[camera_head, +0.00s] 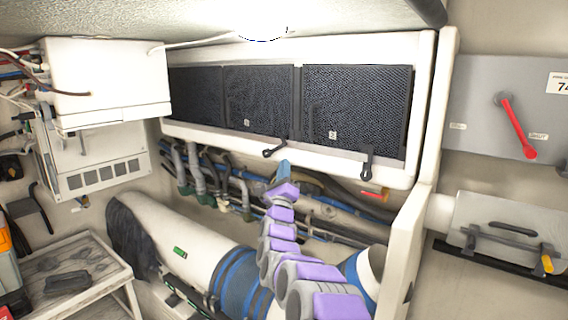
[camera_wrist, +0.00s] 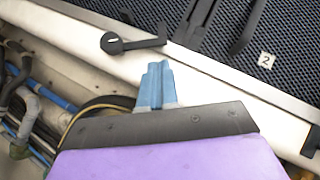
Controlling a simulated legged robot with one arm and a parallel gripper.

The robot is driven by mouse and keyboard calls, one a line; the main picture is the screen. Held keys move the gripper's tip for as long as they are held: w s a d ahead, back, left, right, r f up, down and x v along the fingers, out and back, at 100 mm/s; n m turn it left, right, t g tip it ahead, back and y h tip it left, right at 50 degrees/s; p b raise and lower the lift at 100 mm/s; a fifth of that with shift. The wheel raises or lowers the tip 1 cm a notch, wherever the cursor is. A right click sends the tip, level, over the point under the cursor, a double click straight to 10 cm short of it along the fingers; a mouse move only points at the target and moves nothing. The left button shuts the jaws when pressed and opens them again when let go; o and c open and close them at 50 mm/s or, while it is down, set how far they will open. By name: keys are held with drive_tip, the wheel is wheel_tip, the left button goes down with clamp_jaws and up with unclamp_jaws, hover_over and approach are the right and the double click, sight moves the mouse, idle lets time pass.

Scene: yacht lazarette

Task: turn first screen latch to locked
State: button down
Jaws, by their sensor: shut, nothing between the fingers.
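The first screen latch (camera_head: 274,149) is a small black lever on the white lower rail, near the bottom of the gap between two dark mesh screens. In the wrist view the latch (camera_wrist: 130,43) has a round pivot at left, and its arm points right along the rail with a short upturned tip. My gripper (camera_head: 283,172) has blue fingers, shut and empty, just below the latch. In the wrist view the fingertips (camera_wrist: 157,72) are below and right of the pivot, with no clear contact. A second latch (camera_head: 367,163) at right has its arm pointing up over the frame of the right screen (camera_head: 357,100).
Hoses and pipes (camera_head: 210,180) run under the rail. A white box (camera_head: 105,80) hangs at left above a slatted bench (camera_head: 75,285). A grey panel with a red lever (camera_head: 518,130) is at right. A grey case (camera_head: 505,225) with a handle sits below it.

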drive_tip(key=d+v, duration=0.1)
drive_tip(key=v, duration=1.2)
drive_tip(key=shift+m+h, duration=0.4)
drive_tip(key=p+x, duration=0.2)
drive_tip(key=x, duration=0.2)
drive_tip(key=f+p+x, duration=0.1)
drive_tip(key=p+x, duration=0.2)
drive_tip(key=x, duration=0.2)
drive_tip(key=w+d+p+x, duration=0.1)
drive_tip(key=p+x, duration=0.2)
drive_tip(key=x, duration=0.2)
drive_tip(key=shift+f, duration=0.25)
drive_tip(key=shift+w+a+r+p, duration=0.1)
drive_tip(key=shift+w+a+r, duration=0.2)
drive_tip(key=shift+r, duration=0.3)
drive_tip(key=shift+w+a+r+p, duration=0.1)
drive_tip(key=shift+w+a+r, duration=0.15)
drive_tip(key=shift+r, duration=0.4)
drive_tip(key=shift+w+a+r+p, duration=0.1)
drive_tip(key=shift+w+a+r, duration=0.15)
drive_tip(key=shift+r, duration=0.35)
drive_tip(key=shift+s, duration=0.1)
drive_tip(key=shift+r+n+y+b, duration=0.3)
drive_tip(key=shift+n+y, duration=0.1)
drive_tip(key=shift+n, duration=0.2)
